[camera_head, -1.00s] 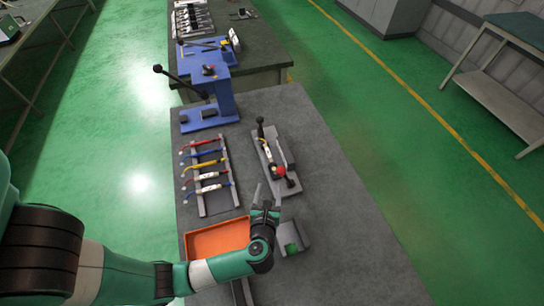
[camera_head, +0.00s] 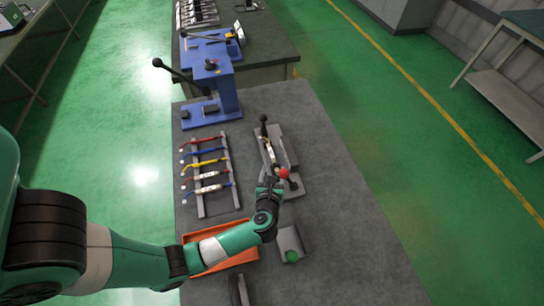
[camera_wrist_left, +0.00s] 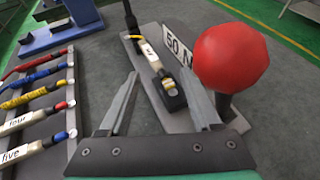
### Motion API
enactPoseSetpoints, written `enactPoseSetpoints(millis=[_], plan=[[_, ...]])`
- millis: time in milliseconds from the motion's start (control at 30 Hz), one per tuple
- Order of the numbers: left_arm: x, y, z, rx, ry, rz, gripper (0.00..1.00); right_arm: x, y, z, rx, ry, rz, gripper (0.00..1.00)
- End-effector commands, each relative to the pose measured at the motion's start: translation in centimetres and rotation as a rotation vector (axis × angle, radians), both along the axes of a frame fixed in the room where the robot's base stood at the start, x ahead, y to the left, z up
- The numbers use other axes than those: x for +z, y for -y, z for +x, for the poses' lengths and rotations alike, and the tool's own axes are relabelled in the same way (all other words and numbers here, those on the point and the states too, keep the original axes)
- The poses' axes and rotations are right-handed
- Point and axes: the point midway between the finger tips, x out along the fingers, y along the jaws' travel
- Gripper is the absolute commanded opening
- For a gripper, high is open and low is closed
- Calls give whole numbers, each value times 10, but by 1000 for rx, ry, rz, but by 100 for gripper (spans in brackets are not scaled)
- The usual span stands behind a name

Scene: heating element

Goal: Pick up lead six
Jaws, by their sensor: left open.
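A lead with a white label and a yellow band (camera_wrist_left: 148,50) lies in the grey fixture (camera_wrist_left: 228,112) in the left wrist view; its label text is too small to read surely. My left gripper (camera_head: 271,176) is open and empty over the near end of the fixture. In the left wrist view its fingers (camera_wrist_left: 160,73) spread on either side of the lead's near end, with the red knob (camera_wrist_left: 231,57) close beside the right finger. My right gripper is out of view.
A rack (camera_head: 199,202) left of the fixture holds several coloured leads, with labels "four" and "five" (camera_wrist_left: 15,154) legible. An orange tray (camera_head: 246,257) lies below my left arm. A green-buttoned block (camera_head: 292,256) stands nearby. A blue press (camera_head: 226,95) stands behind. The table's right side is clear.

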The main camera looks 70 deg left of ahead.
Motion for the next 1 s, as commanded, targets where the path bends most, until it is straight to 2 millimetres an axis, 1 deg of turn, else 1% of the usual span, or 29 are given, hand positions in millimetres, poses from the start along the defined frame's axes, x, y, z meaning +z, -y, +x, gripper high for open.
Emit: enactPoseSetpoints(millis=[33,167,233,400,500,600,767,867,1000], plan=[[-3,-4,2,2,0,0,65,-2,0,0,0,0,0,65],[-3,-6,4,-1,0,0,65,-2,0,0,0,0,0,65],[-5,-10,4,1,0,0,65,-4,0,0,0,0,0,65],[-19,-36,10,5,1,-1,65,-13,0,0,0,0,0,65],[-24,-47,18,1,0,0,65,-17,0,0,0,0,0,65],[-24,-51,20,0,0,0,65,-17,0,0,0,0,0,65],[-24,-50,20,-1,0,0,65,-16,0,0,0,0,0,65],[-24,-50,20,-1,0,0,48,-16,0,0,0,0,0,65],[-24,-50,20,-1,0,0,23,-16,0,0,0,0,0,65]])
